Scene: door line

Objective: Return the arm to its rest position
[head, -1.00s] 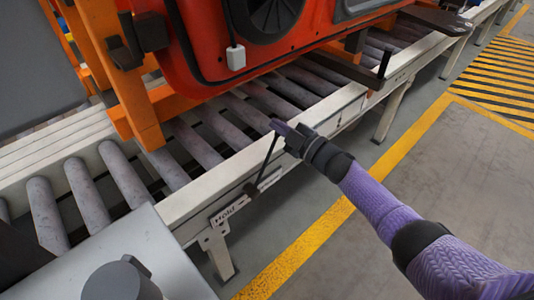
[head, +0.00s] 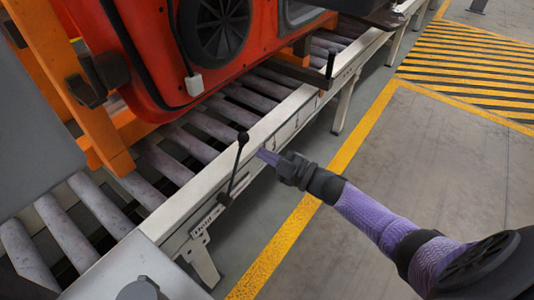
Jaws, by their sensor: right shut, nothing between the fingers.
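My right arm, in a purple sleeve with black joints, comes in from the lower right in the head view. Its right gripper (head: 269,157) is shut and empty, beside the outer rail of the roller conveyor (head: 187,205). A black lever with a ball knob (head: 242,138) stands on the rail to the left of the gripper, above a "Hold" label (head: 203,223). A gap shows between the gripper and the lever. My left gripper is not in view.
A red car door (head: 135,55) hangs in an orange frame (head: 60,75) over the rollers. A second black lever (head: 329,68) stands further along the rail. The grey floor (head: 440,150) to the right is clear, with yellow lines and a striped zone (head: 470,65).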

